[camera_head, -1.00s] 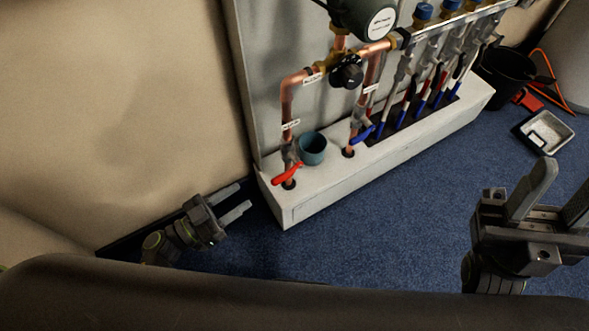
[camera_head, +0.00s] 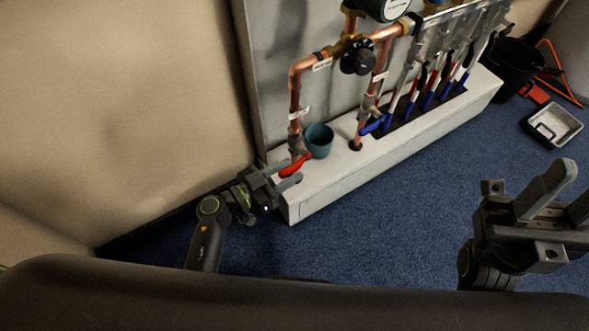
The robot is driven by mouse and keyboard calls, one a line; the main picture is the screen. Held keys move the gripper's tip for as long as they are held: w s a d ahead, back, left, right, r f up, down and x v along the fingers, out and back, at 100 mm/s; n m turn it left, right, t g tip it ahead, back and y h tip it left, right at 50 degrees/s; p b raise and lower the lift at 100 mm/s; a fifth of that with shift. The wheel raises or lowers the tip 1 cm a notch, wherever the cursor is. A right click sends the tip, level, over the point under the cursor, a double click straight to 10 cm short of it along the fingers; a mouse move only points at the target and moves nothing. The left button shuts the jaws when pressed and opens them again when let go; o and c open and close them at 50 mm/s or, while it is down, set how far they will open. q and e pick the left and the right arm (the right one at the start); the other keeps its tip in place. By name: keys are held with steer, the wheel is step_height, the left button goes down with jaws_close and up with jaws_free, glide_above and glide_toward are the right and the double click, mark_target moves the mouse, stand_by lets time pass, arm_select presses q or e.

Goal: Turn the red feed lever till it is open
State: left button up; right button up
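The red feed lever (camera_head: 294,167) sits low on the left copper pipe (camera_head: 295,100), just above the white ledge. It slants down to the left from the pipe. My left gripper (camera_head: 285,172) is open at the lever, its two fingers pointing right, one on the upper side and one on the lower side of the red handle. Whether the fingers touch the lever cannot be told. The pipe's foot is partly hidden behind the gripper. My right gripper (camera_head: 562,196) is open and empty over the blue floor at the right.
A teal cup (camera_head: 319,141) stands on the white ledge (camera_head: 350,178) close beside the lever. A blue lever (camera_head: 372,125) is on the second pipe, with a black knob (camera_head: 358,59) above. A black bucket (camera_head: 513,68) and grey tray (camera_head: 566,124) are at right.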

arm_select(q)
steer(key=shift+x, duration=1.25)
jaws_close()
